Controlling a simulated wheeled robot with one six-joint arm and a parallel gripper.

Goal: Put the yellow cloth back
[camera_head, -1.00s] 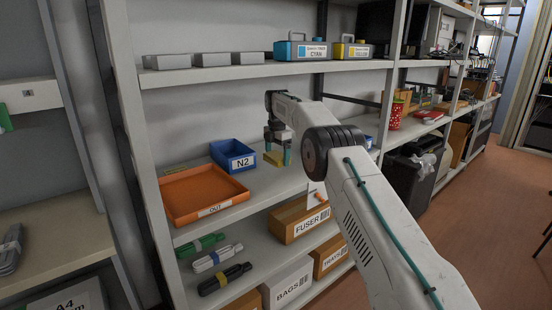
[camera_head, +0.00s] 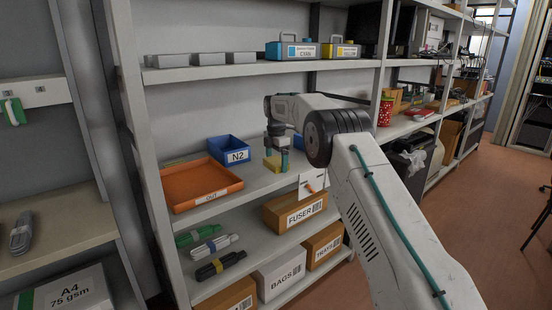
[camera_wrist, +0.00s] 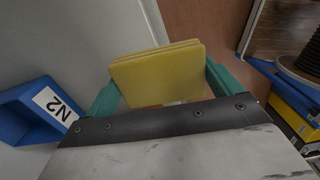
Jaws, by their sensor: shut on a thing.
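The yellow cloth is a folded, layered pad (camera_wrist: 158,75) between the two green fingers of my gripper (camera_wrist: 160,90) in the wrist view. In the head view the yellow cloth (camera_head: 272,163) shows at the fingertips of my gripper (camera_head: 276,158), over the middle shelf. My gripper is shut on it. I cannot tell whether the cloth touches the shelf.
On the same shelf, an orange OUT tray (camera_head: 200,186) and a blue N2 bin (camera_head: 229,149) stand to the left. The blue bin (camera_wrist: 38,110) is left of my gripper in the wrist view.

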